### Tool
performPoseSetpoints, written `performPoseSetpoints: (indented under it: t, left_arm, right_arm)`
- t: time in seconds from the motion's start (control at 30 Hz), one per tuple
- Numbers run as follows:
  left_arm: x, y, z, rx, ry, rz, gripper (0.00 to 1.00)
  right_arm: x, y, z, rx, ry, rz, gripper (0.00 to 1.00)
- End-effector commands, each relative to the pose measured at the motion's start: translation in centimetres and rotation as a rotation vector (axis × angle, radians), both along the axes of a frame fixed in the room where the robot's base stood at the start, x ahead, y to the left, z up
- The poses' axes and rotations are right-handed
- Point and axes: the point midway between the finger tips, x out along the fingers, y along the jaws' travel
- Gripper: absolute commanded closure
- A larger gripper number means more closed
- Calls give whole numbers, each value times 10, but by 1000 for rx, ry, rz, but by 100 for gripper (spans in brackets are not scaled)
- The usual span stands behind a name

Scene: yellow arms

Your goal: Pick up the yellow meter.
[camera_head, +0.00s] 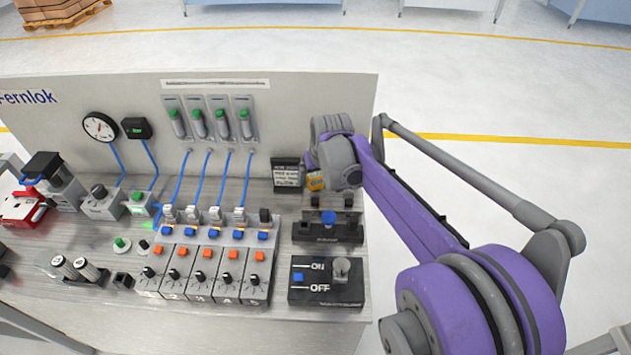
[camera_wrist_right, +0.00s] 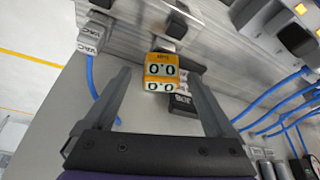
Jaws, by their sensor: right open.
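The yellow meter (camera_wrist_right: 160,72) shows in the right wrist view with dark "0.0" readings on two pale displays. It is ahead of my right gripper (camera_wrist_right: 155,77), between the two finger lines, and no finger visibly grips it. In the head view only a small part of the yellow meter (camera_head: 315,182) shows at the bench's back right, beside a black sign. My right gripper (camera_head: 314,168) is there, open, its fingers mostly hidden by its own wrist. My left gripper is not in view.
The black sign (camera_head: 287,172) stands close to the meter. A black holder (camera_head: 328,228) and an ON/OFF box (camera_head: 327,282) are in front of it. Several switch modules (camera_head: 205,272) with blue cables fill the bench's middle. The back panel (camera_head: 310,105) rises behind.

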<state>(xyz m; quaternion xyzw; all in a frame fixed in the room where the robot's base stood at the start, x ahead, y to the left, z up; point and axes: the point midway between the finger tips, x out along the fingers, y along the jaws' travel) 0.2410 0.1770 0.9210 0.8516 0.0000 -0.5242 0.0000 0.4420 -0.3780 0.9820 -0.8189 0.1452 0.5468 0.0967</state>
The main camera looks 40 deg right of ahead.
Motion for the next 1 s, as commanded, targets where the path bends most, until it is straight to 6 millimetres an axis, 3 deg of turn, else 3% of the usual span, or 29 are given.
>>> performPoseSetpoints:
  t: [0.23, 0.53, 1.0]
  left_arm:
    - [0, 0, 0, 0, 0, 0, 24]
    - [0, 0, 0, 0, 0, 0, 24]
    - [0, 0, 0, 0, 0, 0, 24]
  right_arm:
    - [15, -4, -31, 0, 0, 0, 10]
    - [17, -5, -34, 0, 0, 0, 12]
    - [16, -5, -34, 0, 0, 0, 96]
